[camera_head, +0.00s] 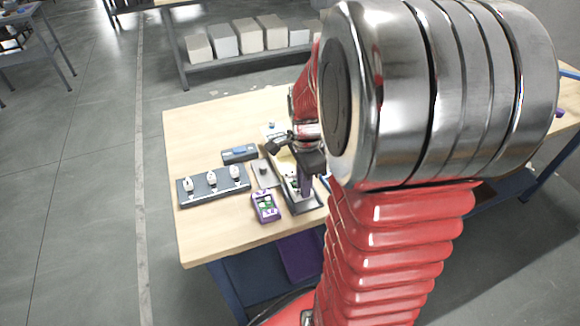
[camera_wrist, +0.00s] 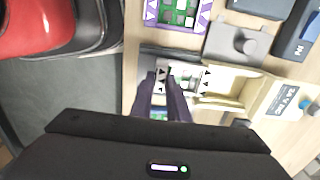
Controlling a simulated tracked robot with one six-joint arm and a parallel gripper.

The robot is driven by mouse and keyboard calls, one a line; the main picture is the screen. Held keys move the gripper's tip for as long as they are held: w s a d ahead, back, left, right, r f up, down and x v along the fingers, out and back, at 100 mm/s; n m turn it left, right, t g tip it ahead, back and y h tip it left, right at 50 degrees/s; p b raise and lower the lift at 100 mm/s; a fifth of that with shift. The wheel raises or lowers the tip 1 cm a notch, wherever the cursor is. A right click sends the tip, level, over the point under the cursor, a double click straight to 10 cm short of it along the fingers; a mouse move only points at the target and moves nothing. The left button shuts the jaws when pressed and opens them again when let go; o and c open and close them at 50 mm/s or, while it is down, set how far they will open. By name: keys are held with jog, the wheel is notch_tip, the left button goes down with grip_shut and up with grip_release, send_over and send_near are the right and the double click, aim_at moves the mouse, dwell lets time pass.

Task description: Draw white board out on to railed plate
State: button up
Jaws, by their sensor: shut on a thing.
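The white board (camera_wrist: 188,82) with black triangle marks shows in the wrist view, its near end between my fingers. My gripper (camera_wrist: 163,84) is shut on this end. The board's other end meets a cream housing (camera_wrist: 231,86). A dark grey plate (camera_wrist: 172,58) shows its edge beside the board; I take it to be the railed plate. In the head view my gripper (camera_head: 304,190) points down over the dark plate (camera_head: 305,207). My fingers and arm hide part of the board and plate there.
A purple-edged board (camera_head: 265,207) lies just left of the plate. A grey block with a knob (camera_head: 263,172), a dark blue box (camera_head: 240,154) and a dark rack with white knobs (camera_head: 213,184) stand further left. The wooden table (camera_head: 205,237) is bare at its front left.

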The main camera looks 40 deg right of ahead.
jog(key=shift+s+a, duration=0.25)
jog(key=shift+s, duration=0.65)
jog(key=o, duration=0.8)
jog(key=shift+c, duration=0.2)
jog(key=shift+r, duration=0.1)
jog(key=shift+r, duration=2.95)
jog(key=s+a+r+n+t, duration=0.2)
jog(key=a+r+n, duration=0.2)
jog(key=a+n, duration=0.5)
jog(key=s+a+r+n+t, duration=0.2)
jog(key=a+r+n, duration=0.3)
jog(key=a+n, duration=0.4)
jog(key=n+t, duration=0.1)
jog(key=n, duration=0.1)
jog(key=shift+s+a+r+n+t, duration=0.3)
jog(key=shift+s+n, duration=0.1)
